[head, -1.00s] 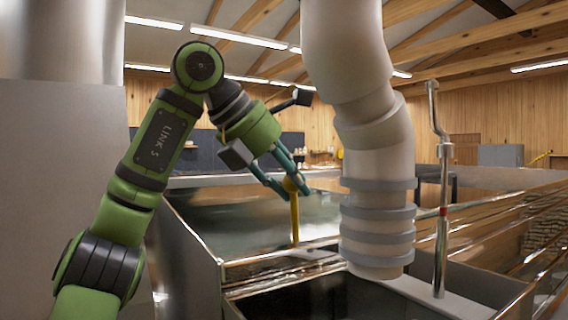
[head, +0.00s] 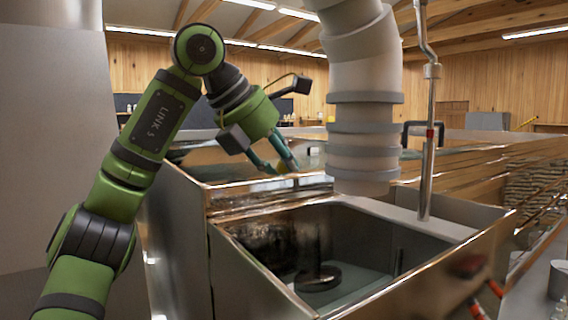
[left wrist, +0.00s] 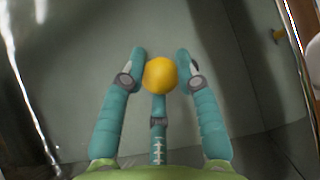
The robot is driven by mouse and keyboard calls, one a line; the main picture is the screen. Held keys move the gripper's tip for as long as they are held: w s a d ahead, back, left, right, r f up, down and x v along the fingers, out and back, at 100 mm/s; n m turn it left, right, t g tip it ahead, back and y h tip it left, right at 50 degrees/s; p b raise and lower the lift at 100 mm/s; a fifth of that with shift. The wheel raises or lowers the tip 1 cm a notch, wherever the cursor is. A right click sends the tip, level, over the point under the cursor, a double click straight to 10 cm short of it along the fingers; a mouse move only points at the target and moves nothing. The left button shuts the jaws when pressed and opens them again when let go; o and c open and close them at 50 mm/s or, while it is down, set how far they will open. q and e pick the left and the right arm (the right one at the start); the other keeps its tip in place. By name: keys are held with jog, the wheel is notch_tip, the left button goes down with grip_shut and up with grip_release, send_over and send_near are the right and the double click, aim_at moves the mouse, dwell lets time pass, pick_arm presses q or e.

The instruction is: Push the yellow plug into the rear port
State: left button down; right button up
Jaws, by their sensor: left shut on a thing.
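My left gripper (head: 281,163) is at the rear pan, its teal fingers reaching down behind the pan's near rim. In the left wrist view the gripper (left wrist: 160,72) has its three fingers closed around the round yellow head of the plug (left wrist: 160,77). In the head view most of the plug is hidden by the fingers and the rim. The rear port is not clearly seen, and I cannot tell whether the plug's lower end touches it. My right gripper is not in view.
A thick ringed pipe (head: 364,130) hangs just right of my gripper. A metal rod (head: 428,145) stands farther right. An open front pan (head: 226,262) holds a dark round object (head: 318,279).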

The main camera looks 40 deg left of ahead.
pick_arm(q)
jog(key=shift+f+b, duration=0.35)
jog(key=shift+f, duration=0.3)
dwell(0.6)
jog(key=c, duration=0.8)
grip_release()
jog(key=shift+c, duration=0.2)
jog(key=v, duration=1.2)
